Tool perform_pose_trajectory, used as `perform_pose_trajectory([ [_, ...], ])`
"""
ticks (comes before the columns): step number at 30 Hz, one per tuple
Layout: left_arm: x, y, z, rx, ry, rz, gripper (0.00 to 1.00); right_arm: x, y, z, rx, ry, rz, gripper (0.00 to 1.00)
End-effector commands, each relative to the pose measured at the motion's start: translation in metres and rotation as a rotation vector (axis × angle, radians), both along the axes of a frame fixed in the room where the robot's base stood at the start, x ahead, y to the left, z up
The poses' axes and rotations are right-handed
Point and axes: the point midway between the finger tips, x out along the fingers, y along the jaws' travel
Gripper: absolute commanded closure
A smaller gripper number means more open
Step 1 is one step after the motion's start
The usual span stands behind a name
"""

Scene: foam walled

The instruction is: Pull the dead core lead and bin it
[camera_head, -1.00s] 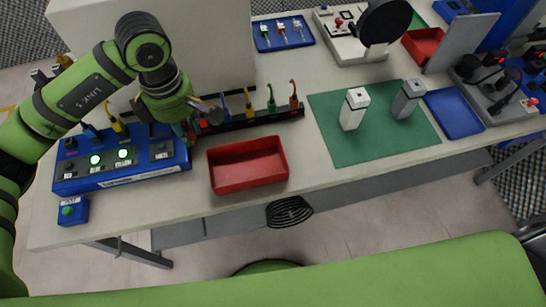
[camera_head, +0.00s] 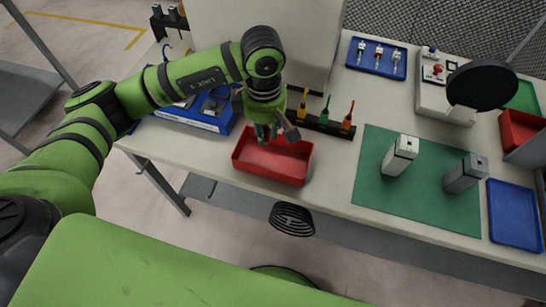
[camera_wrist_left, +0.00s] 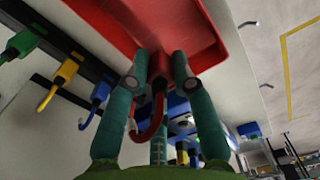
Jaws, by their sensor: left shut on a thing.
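My left gripper (camera_head: 268,137) is over the red bin tray (camera_head: 268,174), pointing down into it. In the left wrist view its fingers (camera_wrist_left: 162,80) are closed around a red lead (camera_wrist_left: 152,128), whose curved cable hangs loose below the tips; the tray (camera_wrist_left: 190,28) is just beyond. In the head view the lead is mostly hidden by the gripper. A black rack (camera_head: 334,128) behind the tray holds a yellow lead (camera_head: 303,106), a green lead (camera_head: 324,111) and an orange lead (camera_head: 348,117). The blue test box (camera_head: 208,123) is partly covered by my arm. My right gripper is not seen.
A green mat (camera_head: 385,190) right of the tray carries a white block (camera_head: 400,156) and a grey block (camera_head: 466,174). A blue tray (camera_head: 514,215) lies farther right. A tall pale panel (camera_head: 265,18) stands behind the rack. The table front edge is close to the tray.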

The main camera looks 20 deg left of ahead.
Motion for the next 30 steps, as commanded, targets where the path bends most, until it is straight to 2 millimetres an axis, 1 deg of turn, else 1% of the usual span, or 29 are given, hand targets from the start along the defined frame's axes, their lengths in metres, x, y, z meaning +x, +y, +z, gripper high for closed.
perform_pose_trajectory([
  [1, 0.0, 0.0, -0.009, -0.001, 0.001, 0.0, 1.0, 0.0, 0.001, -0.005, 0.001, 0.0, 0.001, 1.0],
  [7, 0.0, -0.001, -0.031, 0.0, 0.0, 0.0, 1.0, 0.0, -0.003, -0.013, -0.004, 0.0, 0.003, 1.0],
  [11, 0.0, -0.001, -0.037, -0.001, -0.001, 0.0, 1.0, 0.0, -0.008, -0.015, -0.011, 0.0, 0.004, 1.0],
  [18, 0.0, -0.001, -0.037, -0.001, -0.001, 0.0, 1.0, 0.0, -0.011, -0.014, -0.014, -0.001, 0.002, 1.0],
  [19, 0.0, -0.001, -0.037, -0.001, -0.001, 0.0, 0.63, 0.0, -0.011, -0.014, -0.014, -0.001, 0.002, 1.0],
  [20, 0.0, -0.001, -0.037, -0.001, -0.001, 0.0, 0.51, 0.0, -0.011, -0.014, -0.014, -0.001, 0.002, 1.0],
  [21, 0.0, -0.001, -0.037, -0.001, -0.001, 0.0, 0.48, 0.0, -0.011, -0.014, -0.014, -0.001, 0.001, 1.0],
  [30, 0.0, -0.001, -0.036, -0.001, -0.002, 0.0, 0.48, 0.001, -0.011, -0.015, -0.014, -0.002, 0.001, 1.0],
])
